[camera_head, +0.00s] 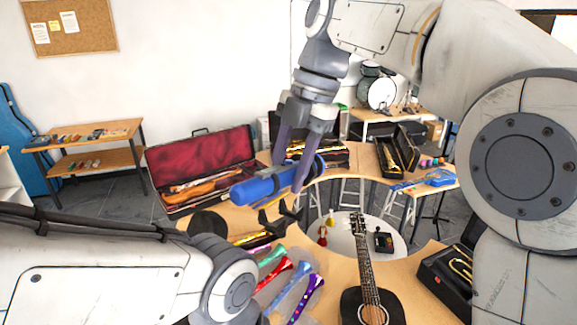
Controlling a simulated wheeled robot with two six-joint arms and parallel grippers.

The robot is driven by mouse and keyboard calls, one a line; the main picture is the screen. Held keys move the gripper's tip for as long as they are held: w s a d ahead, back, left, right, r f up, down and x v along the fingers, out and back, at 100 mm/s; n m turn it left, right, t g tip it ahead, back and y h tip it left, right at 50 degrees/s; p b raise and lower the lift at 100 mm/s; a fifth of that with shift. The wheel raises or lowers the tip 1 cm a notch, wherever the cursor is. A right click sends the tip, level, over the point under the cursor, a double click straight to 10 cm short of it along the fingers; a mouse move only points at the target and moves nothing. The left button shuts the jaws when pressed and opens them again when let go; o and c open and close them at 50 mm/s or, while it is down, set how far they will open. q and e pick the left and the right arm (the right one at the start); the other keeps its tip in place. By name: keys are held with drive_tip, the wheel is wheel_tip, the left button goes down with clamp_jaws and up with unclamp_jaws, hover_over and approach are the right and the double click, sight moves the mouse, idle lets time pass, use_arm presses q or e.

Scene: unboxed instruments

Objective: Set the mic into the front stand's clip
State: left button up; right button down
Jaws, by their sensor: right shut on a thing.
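My right gripper (292,178) comes down from the top and is shut on the blue mic (262,188). The mic is held nearly level above the table, its thick rounded end toward the left. A black forked clip (280,217), which looks like the front stand's clip, shows just below and right of the mic, apart from it in the picture. The rest of that stand is hard to make out. My left arm lies across the lower left, and its gripper is not visible.
An open violin case (200,160) stands behind the mic. A black disc (207,222) lies left of the clip.

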sight(281, 219)
drive_tip(key=shift+b+x, duration=0.65)
drive_tip(key=shift+x, duration=0.25)
wheel_tip(281, 219, down, 3)
drive_tip(key=b, duration=0.3)
drive_tip(key=shift+w+f, duration=0.1)
drive_tip(key=shift+f, duration=0.1)
drive_tip(key=shift+d, duration=0.1)
drive_tip(key=shift+f+b, duration=0.4)
drive_tip(key=shift+f, duration=0.2)
idle(0.6)
drive_tip(key=shift+c, duration=1.9)
unclamp_jaws()
drive_tip(key=shift+w+d+r, duration=0.15)
drive_tip(key=shift+r, duration=0.4)
drive_tip(key=p+v, duration=0.1)
drive_tip(key=v, duration=0.8)
drive_tip(key=shift+r+p, duration=0.2)
drive_tip(key=shift+p, duration=0.1)
